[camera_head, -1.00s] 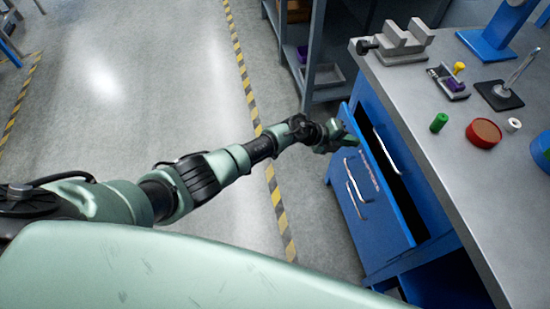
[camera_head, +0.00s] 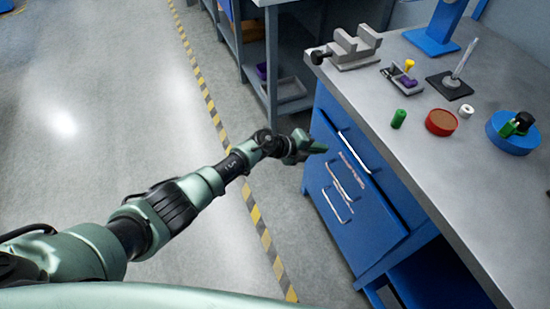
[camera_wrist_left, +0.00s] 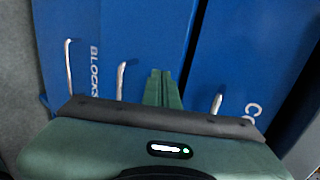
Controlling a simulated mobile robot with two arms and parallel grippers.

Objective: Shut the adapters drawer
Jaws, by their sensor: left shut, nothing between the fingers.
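The blue drawer unit (camera_head: 385,222) stands under the workbench, with several metal handles on its fronts. I cannot read an adapters label in either view. In the head view no dark opening shows at the upper front, but I cannot tell if every front is flush. The left wrist view shows a front marked BLOCKS (camera_wrist_left: 88,25), a middle front with a handle (camera_wrist_left: 120,80), and a right front marked CO… (camera_wrist_left: 250,60), with a dark gap between the last two. My left gripper (camera_head: 319,147) is shut and empty, close before the upper fronts; it shows in the wrist view (camera_wrist_left: 163,75).
The grey benchtop (camera_head: 445,180) holds a vise (camera_head: 350,55), a green cylinder (camera_head: 398,118), a red round dish (camera_head: 440,122) and a blue round piece (camera_head: 505,135). A grey shelf rack (camera_head: 285,95) stands behind. The floor to the left is clear.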

